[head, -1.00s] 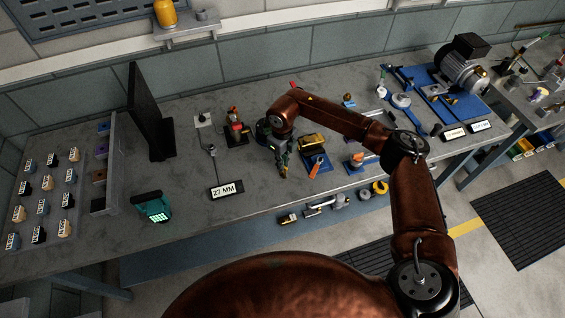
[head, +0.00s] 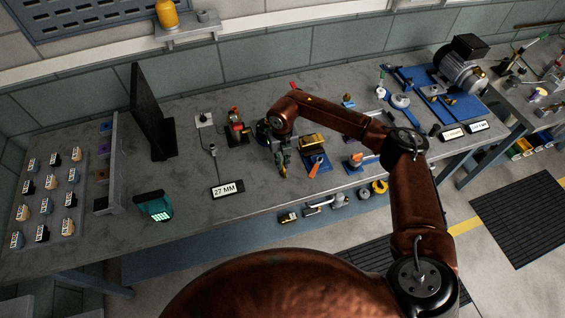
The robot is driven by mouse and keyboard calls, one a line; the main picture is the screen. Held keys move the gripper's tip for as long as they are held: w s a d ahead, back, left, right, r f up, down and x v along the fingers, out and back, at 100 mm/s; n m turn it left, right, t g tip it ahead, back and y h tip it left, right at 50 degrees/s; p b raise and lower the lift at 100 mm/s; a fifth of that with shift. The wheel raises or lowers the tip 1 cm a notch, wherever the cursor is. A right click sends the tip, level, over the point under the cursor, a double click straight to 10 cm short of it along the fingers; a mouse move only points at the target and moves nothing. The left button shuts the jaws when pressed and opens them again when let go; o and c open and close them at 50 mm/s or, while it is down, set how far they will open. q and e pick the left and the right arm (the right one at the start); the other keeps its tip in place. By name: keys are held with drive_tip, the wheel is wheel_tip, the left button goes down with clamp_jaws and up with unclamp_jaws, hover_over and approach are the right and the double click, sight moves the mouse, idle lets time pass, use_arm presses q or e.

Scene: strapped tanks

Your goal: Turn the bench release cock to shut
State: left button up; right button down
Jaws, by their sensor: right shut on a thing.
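My right gripper (head: 282,168) points down over the middle of the bench, left of a blue pad. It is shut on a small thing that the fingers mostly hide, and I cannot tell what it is. Another small fitting with an orange top (head: 356,159) stands to the right. I cannot tell for certain which fitting is the bench release cock. My left gripper is out of view.
A "27 MM" sign (head: 227,189) lies at the front left of the gripper. A teal device (head: 153,205), a dark screen (head: 147,110) and a tray of labelled blocks (head: 68,225) are further left. A motor (head: 459,66) stands at the right. Bare bench (head: 190,165) lies left of the gripper.

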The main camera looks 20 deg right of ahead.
idle(0.3)
drive_tip(key=c, duration=2)
unclamp_jaws()
drive_tip(key=shift+c, duration=0.2)
wheel_tip(320, 180, up, 12)
